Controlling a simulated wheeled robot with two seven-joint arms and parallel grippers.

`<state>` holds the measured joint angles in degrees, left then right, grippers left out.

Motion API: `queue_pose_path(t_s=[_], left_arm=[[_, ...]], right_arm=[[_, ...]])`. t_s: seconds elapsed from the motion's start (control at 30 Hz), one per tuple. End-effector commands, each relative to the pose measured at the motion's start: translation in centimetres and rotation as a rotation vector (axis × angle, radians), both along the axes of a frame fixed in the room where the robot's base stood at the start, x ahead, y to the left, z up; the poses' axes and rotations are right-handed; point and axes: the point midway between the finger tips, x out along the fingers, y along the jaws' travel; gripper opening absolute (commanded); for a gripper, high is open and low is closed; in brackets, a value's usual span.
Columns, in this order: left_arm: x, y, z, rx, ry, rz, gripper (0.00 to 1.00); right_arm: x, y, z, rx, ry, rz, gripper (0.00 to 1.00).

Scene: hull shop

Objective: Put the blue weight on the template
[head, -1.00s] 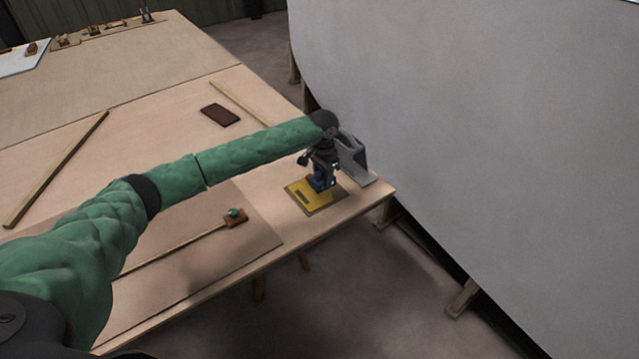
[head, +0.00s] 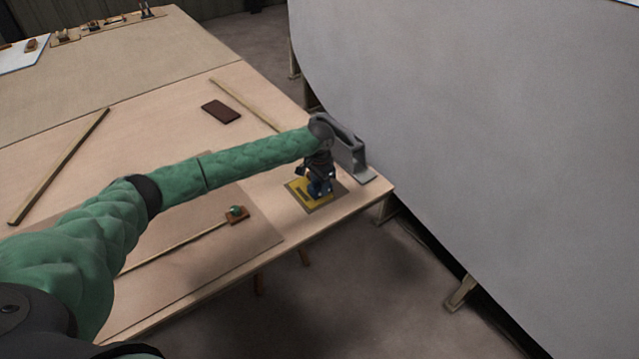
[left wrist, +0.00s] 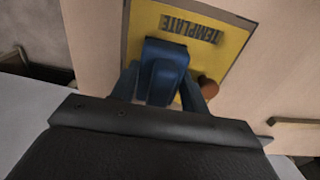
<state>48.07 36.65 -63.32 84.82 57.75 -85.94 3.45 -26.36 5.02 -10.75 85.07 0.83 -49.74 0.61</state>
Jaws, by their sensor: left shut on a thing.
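The blue weight (left wrist: 163,72) is between the fingers of my left gripper (left wrist: 160,92), which is shut on it. In the head view my left gripper (head: 319,184) is over the right part of the yellow template (head: 297,188), near the table's corner. In the left wrist view the template (left wrist: 238,42) shows its printed word, and the weight covers part of its yellow face. I cannot tell whether the weight touches the template or is just above it. My right gripper is not in view.
A grey metal bracket (head: 350,150) stands close behind the gripper at the table edge. A brown knob (left wrist: 208,88) shows beside the fingers. A dark brown block (head: 221,111) and wooden strips (head: 58,168) lie farther left. The large pale hull (head: 470,130) rises on the right.

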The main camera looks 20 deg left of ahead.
Motion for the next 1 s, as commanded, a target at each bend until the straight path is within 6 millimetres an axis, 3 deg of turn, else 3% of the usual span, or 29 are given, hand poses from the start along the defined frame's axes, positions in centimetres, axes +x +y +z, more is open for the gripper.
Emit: queue_pose_path(t_s=[0.07, 0.1, 0.2, 0.63, 1.0], left_arm=[[0.0, 0.0, 0.0, -0.001, -0.002, 0.0, 0.0], [0.0, 0.0, -0.1, 0.0, 0.0, 0.0, 0.51], [0.0, 0.0, -0.1, 0.0, 0.0, 0.0, 0.67], [0.0, 0.0, 0.7, -0.001, -0.001, 0.0, 0.67], [0.1, 0.0, 6.9, 0.0, -0.002, 0.0, 0.67]], right_arm=[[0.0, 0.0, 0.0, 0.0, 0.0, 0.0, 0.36], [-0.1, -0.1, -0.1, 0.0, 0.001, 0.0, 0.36], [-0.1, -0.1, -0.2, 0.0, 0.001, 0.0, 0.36], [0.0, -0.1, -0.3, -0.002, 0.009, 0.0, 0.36], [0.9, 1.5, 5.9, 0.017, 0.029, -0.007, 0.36]])
